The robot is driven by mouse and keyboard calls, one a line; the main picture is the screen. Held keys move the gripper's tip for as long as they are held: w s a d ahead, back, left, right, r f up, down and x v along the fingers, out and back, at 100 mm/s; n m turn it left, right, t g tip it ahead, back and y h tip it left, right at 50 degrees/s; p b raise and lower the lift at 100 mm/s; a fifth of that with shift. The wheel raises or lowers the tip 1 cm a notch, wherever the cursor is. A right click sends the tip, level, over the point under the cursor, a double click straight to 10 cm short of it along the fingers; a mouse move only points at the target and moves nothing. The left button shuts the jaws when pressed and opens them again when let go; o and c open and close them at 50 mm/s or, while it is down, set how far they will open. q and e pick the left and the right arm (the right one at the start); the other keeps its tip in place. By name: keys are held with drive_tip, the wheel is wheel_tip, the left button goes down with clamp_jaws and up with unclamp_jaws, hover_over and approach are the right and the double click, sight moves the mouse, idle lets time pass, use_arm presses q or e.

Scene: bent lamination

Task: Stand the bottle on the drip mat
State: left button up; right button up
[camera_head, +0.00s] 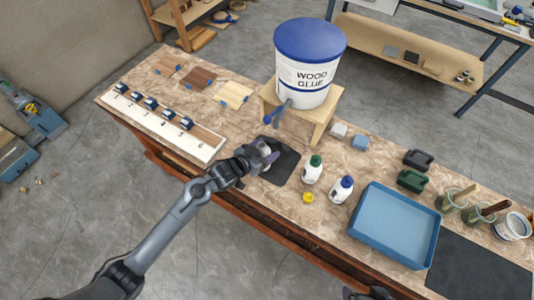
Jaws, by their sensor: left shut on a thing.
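The black drip mat (286,168) lies on the bench in front of the wood glue bucket (310,66), below its tap (279,112). My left gripper (264,154) is over the left part of the mat, shut on a whitish bottle (265,148) that is mostly hidden by the fingers. I cannot tell whether the bottle touches the mat or how upright it is. A yellow cap (308,197) lies loose on the bench. Part of my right gripper (370,293) shows at the bottom edge; its jaws are unclear.
A green-capped bottle (312,170) and a blue-capped bottle (341,189) stand right of the mat. A blue tray (394,226) lies further right. The bucket sits on a wooden stand (322,112). A white strip with clamps (165,122) lies at the left.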

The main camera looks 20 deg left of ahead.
sight(267, 154)
use_arm(q)
drive_tip(key=shift+w+d, duration=0.2)
drive_tip(key=shift+w, duration=0.25)
drive_tip(key=shift+f, duration=1.7)
drive_tip(key=shift+f+b, duration=0.15)
drive_tip(key=shift+b, duration=0.15)
drive_tip(key=o, duration=1.2)
